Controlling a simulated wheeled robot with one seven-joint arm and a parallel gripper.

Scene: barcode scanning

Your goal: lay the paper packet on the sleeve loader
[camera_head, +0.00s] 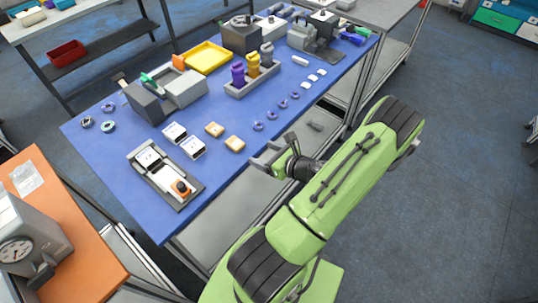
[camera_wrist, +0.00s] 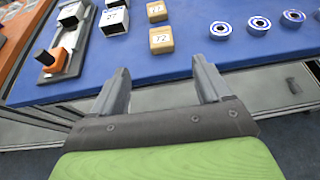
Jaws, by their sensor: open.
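Two tan, paper-coloured packets with white labels lie on the blue table: a farther one (camera_head: 214,130) and a nearer one (camera_head: 235,144). The nearer packet, marked T2, also shows in the wrist view (camera_wrist: 161,40). My gripper (camera_head: 265,156) is open and empty by the table's front edge, just short of the nearer packet.
Two white-topped dark blocks (camera_head: 193,147) lie between the loader and the tan packets. Several blue-and-white rings (camera_head: 271,115) line the front edge to the right. Behind stand a grey machine (camera_head: 165,96), a yellow tray (camera_head: 207,57) and a bottle rack (camera_head: 252,83).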

